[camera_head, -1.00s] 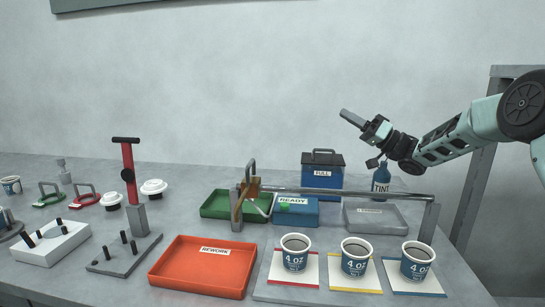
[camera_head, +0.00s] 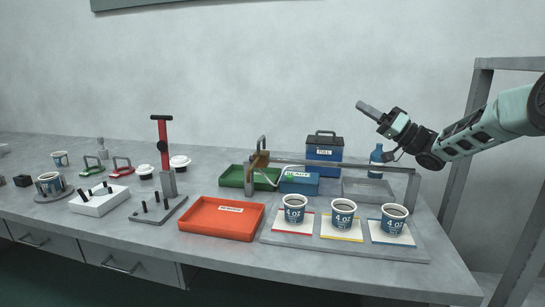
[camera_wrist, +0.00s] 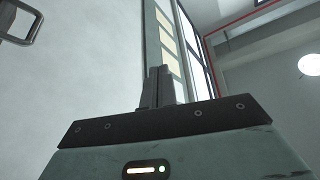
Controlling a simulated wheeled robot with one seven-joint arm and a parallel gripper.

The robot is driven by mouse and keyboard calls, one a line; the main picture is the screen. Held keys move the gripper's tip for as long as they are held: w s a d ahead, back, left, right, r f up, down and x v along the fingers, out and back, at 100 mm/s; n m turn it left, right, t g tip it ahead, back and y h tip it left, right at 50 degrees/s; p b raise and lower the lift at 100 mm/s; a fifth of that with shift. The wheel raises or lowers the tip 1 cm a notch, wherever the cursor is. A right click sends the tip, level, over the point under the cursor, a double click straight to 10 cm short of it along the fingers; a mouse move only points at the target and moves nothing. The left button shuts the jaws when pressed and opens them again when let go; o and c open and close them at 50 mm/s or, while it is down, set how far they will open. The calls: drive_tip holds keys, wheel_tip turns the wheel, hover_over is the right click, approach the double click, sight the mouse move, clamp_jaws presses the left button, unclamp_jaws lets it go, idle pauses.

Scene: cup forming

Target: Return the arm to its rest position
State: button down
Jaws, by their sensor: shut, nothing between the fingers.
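My gripper (camera_head: 368,110) is raised above the back right of the bench, pointing up and to the left in the head view. Its fingers are shut with nothing between them. My arm comes in from the right edge of the head view. The gripper is clear of everything on the bench.
Three "4 oz" cups (camera_head: 343,213) stand on coloured mats at the front right, below a metal rail (camera_head: 340,165). A blue FULL box (camera_head: 324,150) and blue bottle (camera_head: 376,158) are behind. An orange REWORK tray (camera_head: 222,219) lies mid-bench. A grey frame (camera_head: 465,150) stands at right.

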drive_tip(key=s+a+f+m+t+h, duration=0.1)
drive_tip(key=s+a+f+m+h, duration=0.1)
drive_tip(key=a+h, duration=0.4)
drive_tip(key=s+a+f+m+t+h, duration=0.2)
drive_tip(key=s+a+h, duration=0.15)
drive_tip(key=a, duration=0.55)
drive_tip(key=s+f+n+g+h, duration=0.1)
drive_tip(key=s+f+g+h, duration=0.3)
drive_tip(key=s, duration=0.6)
drive_tip(key=s+f+n+g+h, duration=0.15)
drive_tip(key=s+f, duration=0.35)
drive_tip(key=s, duration=0.5)
drive_tip(key=s+f+n+g+h, duration=0.15)
drive_tip(key=s+f+g, duration=0.3)
drive_tip(key=s, duration=0.55)
drive_tip(key=s+d+f+n+g+h, duration=0.1)
drive_tip(key=s+d+f+g+h, duration=0.1)
drive_tip(key=s, duration=0.5)
drive_tip(key=s+d+f+g+h, duration=0.1)
drive_tip(key=s+d, duration=0.1)
drive_tip(key=s, duration=0.5)
wheel_tip(320, 180, up, 16)
drive_tip(key=s+p, duration=0.1)
drive_tip(key=p, duration=1.5)
drive_tip(key=shift+f+g, duration=0.2)
drive_tip(key=shift+g, duration=0.2)
